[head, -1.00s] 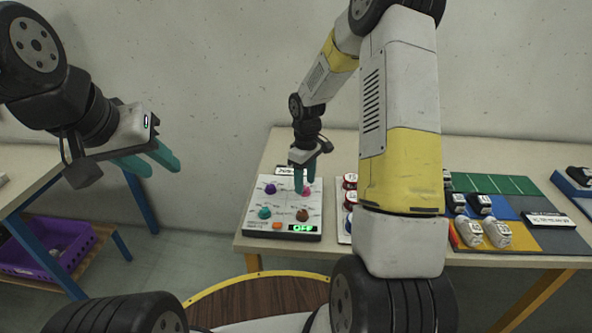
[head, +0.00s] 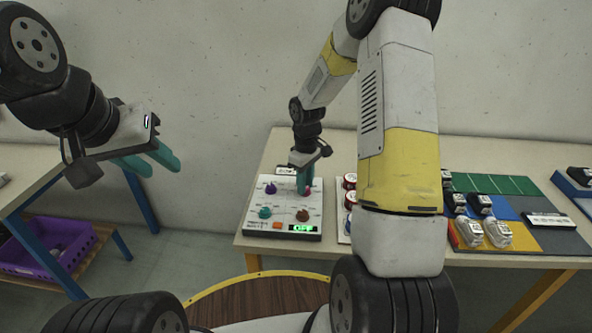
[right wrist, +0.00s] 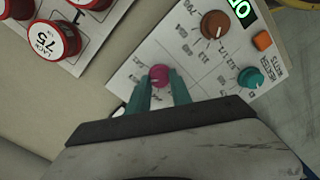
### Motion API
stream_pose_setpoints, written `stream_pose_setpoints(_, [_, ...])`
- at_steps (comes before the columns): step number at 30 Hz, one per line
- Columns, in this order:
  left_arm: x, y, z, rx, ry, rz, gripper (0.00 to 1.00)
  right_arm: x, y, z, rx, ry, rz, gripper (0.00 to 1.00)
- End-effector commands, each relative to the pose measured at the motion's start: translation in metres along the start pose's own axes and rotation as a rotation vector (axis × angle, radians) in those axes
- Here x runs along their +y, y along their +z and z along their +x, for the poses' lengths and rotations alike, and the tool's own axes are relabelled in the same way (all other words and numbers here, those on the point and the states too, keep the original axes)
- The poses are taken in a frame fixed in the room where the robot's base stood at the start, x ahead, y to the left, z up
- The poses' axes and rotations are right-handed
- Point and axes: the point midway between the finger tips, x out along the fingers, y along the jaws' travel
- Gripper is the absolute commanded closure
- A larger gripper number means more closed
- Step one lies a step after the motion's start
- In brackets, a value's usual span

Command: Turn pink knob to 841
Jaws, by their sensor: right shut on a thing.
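The white control panel (head: 282,228) lies on the table and carries purple, pink, teal and brown knobs. The pink knob (right wrist: 159,75) sits between the teal fingertips of my right gripper (right wrist: 160,88), which is shut on it. In the head view the pink knob (head: 308,190) is partly hidden by the fingers of my right gripper (head: 304,184). The panel's green display (head: 303,229) reads OFF. Small numbers are printed around the knobs, but I cannot read the pink knob's setting. My left gripper (head: 152,161) is open and empty, in the air at the left.
Red-and-white round tins (head: 349,181) stand just right of the panel, partly behind my right arm. Further right are coloured mats with several shoes (head: 470,232). A purple crate (head: 50,247) stands low at the left. An orange button (right wrist: 262,40) is on the panel.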

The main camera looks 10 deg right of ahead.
Motion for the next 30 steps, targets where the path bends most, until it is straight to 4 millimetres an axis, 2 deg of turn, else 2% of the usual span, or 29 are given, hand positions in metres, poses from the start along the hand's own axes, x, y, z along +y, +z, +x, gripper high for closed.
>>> stream_pose_setpoints(21, [0.0, 0.0, 0.0, 0.0, 0.0, 0.0, 0.64, 0.0003, -0.0004, -0.0009, 0.001, 0.002, 0.501, 1.0])
stream_pose_setpoints(30, [0.0, 0.0, 0.0, 0.0, 0.0, 0.0, 0.64, 0.0004, -0.0003, -0.0009, 0.001, 0.001, 0.641, 1.0])
